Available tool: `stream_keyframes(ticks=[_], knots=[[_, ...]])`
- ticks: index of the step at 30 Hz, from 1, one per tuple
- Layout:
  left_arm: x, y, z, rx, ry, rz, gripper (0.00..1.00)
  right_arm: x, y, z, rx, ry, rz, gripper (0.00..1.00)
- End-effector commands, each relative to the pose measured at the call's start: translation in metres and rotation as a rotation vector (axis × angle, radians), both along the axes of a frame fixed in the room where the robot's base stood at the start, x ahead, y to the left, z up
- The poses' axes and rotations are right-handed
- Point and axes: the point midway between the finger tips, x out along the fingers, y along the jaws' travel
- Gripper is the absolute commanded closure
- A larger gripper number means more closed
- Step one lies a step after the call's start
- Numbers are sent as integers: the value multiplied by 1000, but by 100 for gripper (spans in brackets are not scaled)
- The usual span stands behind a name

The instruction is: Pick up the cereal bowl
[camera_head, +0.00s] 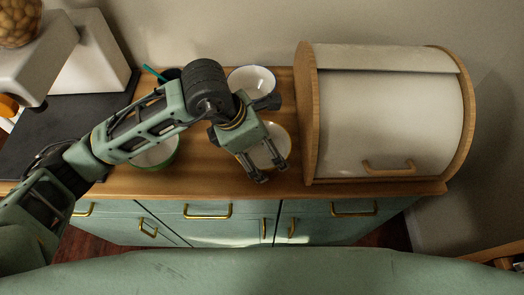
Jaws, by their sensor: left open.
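Three bowl-like dishes stand on the wooden counter, and I cannot tell for sure which one is the cereal bowl. A white bowl with a dark rim (262,76) is at the back, partly behind my left wrist. A pale dish with a yellowish rim (268,150) is under my left gripper, which hides part of it. A green bowl with a pale inside (155,157) is at the left, partly behind my forearm. My left gripper (270,173) is open, with its fingers over the front part of the yellow-rimmed dish. Nothing shows between the fingers. My right gripper is out of view.
A bread box (390,115) with a wooden side and handle stands close on the right. A dark cup with a teal stick (168,74) is at the back. A coffee-machine-like appliance (95,55) stands on the left. The wooden counter (215,183) is clear in front.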

Motion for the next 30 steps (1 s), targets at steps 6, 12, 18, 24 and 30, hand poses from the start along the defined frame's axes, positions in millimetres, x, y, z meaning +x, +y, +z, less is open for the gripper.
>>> stream_keyframes(ticks=[6,12,18,24,30], knots=[[0,0,0,-1,-1,0,2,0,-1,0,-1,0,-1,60],[0,0,1,-1,-1,0,19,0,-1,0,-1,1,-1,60],[0,0,0,-1,-1,0,37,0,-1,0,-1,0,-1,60],[1,0,1,-1,-2,1,38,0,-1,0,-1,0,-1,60],[2,-1,18,-4,-7,0,38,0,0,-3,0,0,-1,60]])
